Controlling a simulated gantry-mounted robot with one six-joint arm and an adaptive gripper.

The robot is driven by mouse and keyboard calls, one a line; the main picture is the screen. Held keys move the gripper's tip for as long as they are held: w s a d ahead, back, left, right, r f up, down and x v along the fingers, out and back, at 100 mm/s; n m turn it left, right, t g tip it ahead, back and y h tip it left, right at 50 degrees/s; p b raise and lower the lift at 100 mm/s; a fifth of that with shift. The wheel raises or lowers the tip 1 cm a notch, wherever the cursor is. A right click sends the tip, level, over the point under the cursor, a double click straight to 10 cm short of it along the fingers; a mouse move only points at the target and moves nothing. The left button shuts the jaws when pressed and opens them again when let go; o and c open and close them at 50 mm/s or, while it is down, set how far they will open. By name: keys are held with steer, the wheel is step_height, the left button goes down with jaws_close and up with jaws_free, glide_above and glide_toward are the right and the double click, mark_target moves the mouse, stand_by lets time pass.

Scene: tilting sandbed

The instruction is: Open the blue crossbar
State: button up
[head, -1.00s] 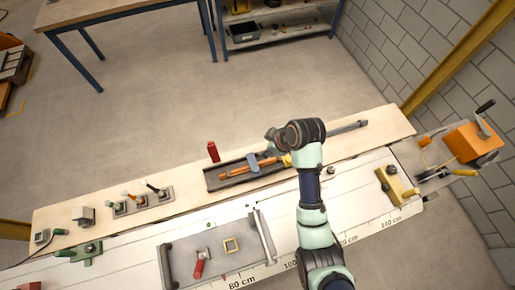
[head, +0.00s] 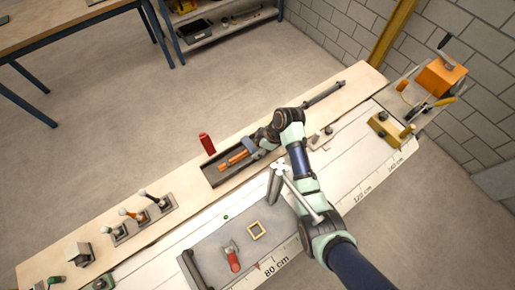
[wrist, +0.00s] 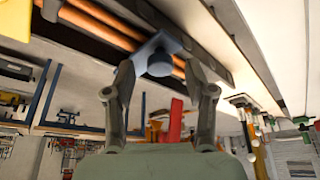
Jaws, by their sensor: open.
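The blue crossbar (head: 250,153) lies across orange rods (head: 234,159) in a long dark tray (head: 215,179) on the wooden board. In the wrist view the blue crossbar (wrist: 155,43) carries a dark round knob (wrist: 159,64). My gripper (wrist: 160,74) is open, with one finger on each side of the knob and crossbar end. I cannot tell whether the fingers touch it. In the head view my gripper (head: 264,138) is at the tray beside the crossbar and partly hidden by my wrist.
A red upright piece (head: 207,143) stands just behind the tray. Several levers (head: 141,213) are on the board at left. An orange winch box (head: 441,77) is at right.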

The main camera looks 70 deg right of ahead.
steer(key=shift+w+f, duration=0.15)
steer(key=shift+f, duration=0.2)
jaws_close()
steer(key=shift+w, duration=0.1)
